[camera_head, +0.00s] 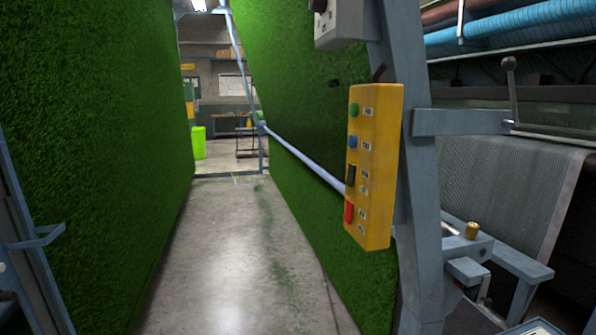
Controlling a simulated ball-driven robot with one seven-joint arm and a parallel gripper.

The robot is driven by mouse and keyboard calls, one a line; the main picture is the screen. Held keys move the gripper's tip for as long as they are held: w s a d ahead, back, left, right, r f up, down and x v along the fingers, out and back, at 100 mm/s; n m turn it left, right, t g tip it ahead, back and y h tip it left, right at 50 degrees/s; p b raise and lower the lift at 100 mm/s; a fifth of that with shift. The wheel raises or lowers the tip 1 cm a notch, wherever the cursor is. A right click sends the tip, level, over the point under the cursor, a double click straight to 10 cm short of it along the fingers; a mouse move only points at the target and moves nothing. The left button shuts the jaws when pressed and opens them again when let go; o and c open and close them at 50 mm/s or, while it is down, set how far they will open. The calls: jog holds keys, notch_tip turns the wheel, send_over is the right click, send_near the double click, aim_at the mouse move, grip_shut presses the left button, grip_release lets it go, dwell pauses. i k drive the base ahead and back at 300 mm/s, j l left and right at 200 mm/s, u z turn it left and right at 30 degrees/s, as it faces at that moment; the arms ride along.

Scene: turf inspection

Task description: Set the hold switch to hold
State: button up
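A yellow control box (380,165) is fixed to a grey post right of centre. I cannot tell from the labels which switch is the hold switch, or how either switch is set. My gripper is not in view, and nothing touches the box.
Green turf walls stand at left (90,130) and behind the box (300,150). A concrete aisle (220,240) runs clear between them. A grey box (340,25) hangs above the yellow one. A grey bracket (460,121) and a ball-topped lever (509,63) stick out at right.

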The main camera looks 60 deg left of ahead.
aim_at(348, 215)
jog(key=u, duration=1.25)
